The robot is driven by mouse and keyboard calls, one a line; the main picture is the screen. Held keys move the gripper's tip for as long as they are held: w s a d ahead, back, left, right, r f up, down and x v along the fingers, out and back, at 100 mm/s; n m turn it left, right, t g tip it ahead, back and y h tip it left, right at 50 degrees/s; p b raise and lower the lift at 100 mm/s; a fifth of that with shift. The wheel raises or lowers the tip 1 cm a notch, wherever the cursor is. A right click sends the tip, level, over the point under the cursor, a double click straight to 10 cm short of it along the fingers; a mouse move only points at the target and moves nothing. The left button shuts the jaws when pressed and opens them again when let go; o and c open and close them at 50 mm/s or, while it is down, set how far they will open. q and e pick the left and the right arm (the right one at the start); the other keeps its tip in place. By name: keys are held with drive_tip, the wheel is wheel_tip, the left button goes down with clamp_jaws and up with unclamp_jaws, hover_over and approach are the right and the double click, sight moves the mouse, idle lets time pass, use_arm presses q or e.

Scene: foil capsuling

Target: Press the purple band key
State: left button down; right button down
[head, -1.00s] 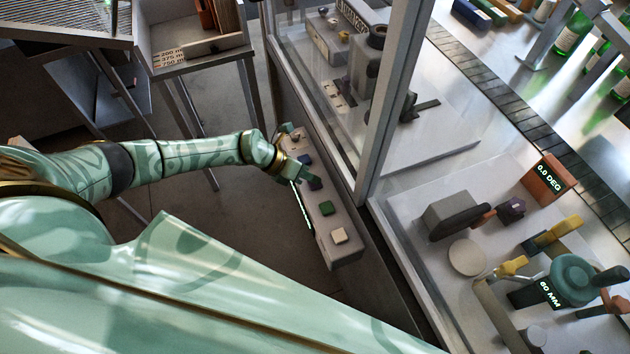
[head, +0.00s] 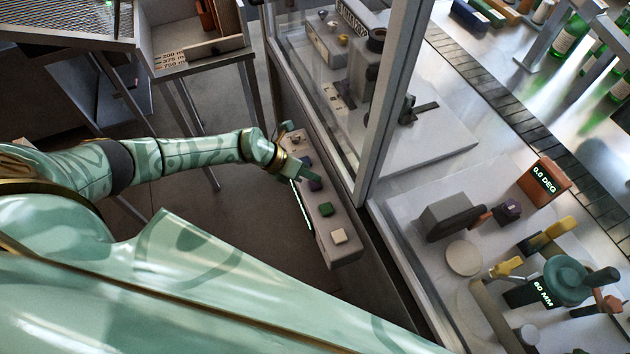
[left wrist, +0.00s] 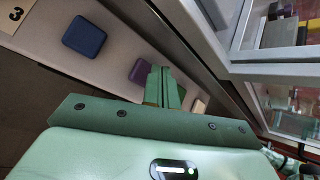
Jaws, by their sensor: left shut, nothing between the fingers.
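The purple key (left wrist: 141,72) sits on the pale key bar (left wrist: 118,54) in the left wrist view, partly hidden by my left gripper. It also shows in the head view (head: 315,186), just below the fingertips. My left gripper (head: 314,176) is shut and empty, its fingers over the bar. In the left wrist view its closed fingertips (left wrist: 162,72) are right beside the purple key and overlap its edge. I cannot tell whether they touch it. My right gripper is not in view.
On the same bar are a blue key (left wrist: 84,36), a green key (head: 325,209) and a cream key (head: 339,236). A framed glass guard (head: 385,100) stands to the right of the bar. Open floor (head: 250,215) lies to its left.

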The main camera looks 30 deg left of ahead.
sight(310, 184)
use_arm(q)
wheel_tip(310, 184, up, 5)
drive_tip(key=p, duration=0.5)
drive_tip(key=shift+r, duration=0.1)
idle(0.8)
